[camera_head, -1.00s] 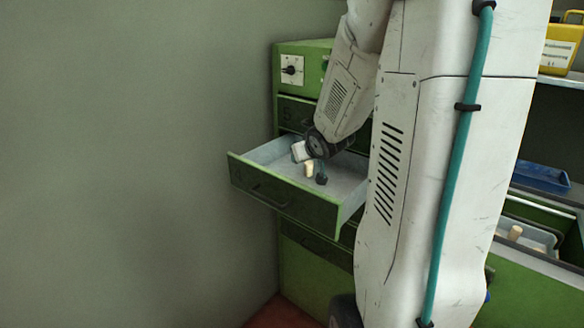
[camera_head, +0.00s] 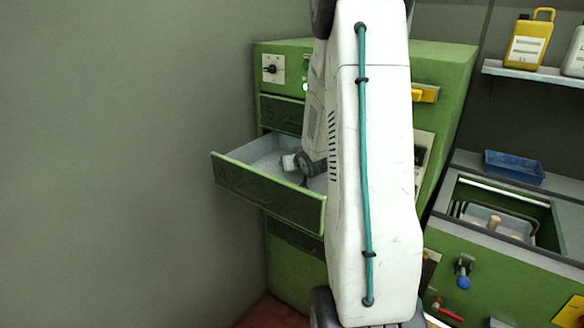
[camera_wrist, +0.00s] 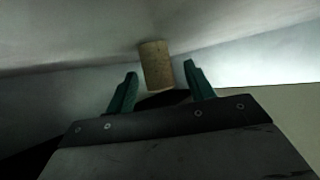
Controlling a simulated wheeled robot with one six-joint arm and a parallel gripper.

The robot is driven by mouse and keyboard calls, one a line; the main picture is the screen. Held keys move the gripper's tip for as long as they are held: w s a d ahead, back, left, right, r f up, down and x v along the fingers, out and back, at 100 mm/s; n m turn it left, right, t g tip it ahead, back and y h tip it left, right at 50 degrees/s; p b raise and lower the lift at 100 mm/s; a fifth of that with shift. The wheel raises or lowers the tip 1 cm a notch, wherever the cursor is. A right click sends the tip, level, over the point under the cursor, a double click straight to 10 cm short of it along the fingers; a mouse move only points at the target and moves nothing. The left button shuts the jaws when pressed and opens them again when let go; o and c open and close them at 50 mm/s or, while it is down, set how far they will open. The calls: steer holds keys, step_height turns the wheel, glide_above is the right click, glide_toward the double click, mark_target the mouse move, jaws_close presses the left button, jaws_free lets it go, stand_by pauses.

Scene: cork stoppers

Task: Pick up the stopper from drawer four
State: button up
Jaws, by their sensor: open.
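The stopper (camera_wrist: 156,66) is a tan cork cylinder on the pale inside of the open drawer, seen in the wrist view. My gripper (camera_wrist: 160,76) is open, with its two green fingers on either side of the stopper's lower end. The stopper reaches out beyond the fingertips, and I cannot tell whether either finger touches it. In the head view the drawer four (camera_head: 262,196) is pulled out of the green cabinet. My gripper is inside it there, mostly hidden by my arm, and the stopper is not visible in that view.
The green cabinet (camera_head: 447,62) stands behind my arm. To the right are a sink-like bay with a basket (camera_head: 510,228) holding light stoppers, a blue tray (camera_head: 514,167) and a yellow canister (camera_head: 529,45) on a shelf. A plain wall is at the left.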

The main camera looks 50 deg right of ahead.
steer(key=c, duration=1)
